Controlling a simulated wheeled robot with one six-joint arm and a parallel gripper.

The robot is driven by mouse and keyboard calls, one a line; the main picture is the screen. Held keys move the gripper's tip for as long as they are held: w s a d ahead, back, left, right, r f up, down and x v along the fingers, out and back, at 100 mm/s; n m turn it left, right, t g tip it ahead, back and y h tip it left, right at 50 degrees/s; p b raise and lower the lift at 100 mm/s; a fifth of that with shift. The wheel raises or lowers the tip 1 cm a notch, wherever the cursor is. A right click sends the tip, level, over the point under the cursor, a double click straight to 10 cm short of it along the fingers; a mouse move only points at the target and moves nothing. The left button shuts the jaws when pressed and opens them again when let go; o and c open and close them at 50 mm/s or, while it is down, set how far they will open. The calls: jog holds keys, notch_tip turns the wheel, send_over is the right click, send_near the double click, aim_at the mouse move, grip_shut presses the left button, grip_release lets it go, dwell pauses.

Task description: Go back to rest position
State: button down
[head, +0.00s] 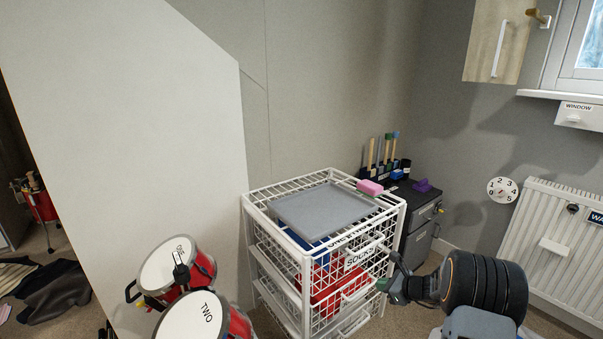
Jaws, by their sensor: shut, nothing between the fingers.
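My gripper (390,290) is at the lower right of the head view, at the end of my dark arm. It is shut and looks empty. It is in front of the right side of a white wire drawer unit (250,207), near the label that reads SOCKS (360,257). I cannot tell whether it touches the unit. Red and blue items show inside the wire drawers.
A grey tray (322,207) and a pink block (370,187) lie on the drawer unit. Red drums (203,268) stand at the left front. A dark cabinet (420,215) is behind, a white radiator (565,235) at right. Dark clothes (55,300) lie on the left floor.

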jog(key=s+a+r+n+g+p, duration=0.2)
jog(key=s+a+r+n+p, duration=0.2)
jog(key=r, duration=0.5)
jog(key=s+a+r+n+g+p, duration=0.1)
jog(key=s+a+r+n+p, duration=0.25)
jog(key=r, duration=0.45)
jog(key=s+a+r+n+g+p, duration=0.25)
jog(key=a+r+n+p, duration=0.2)
jog(key=r, duration=0.45)
jog(key=s+r+n+h+p, duration=0.7)
jog(key=s+r+n+p, duration=0.7)
jog(key=s+r+p, duration=0.2)
notch_tip(320, 180, up, 4)
jog(key=shift+s+a+r, duration=0.25)
jog(key=shift+s+a, duration=0.1)
jog(key=shift+s, duration=0.8)
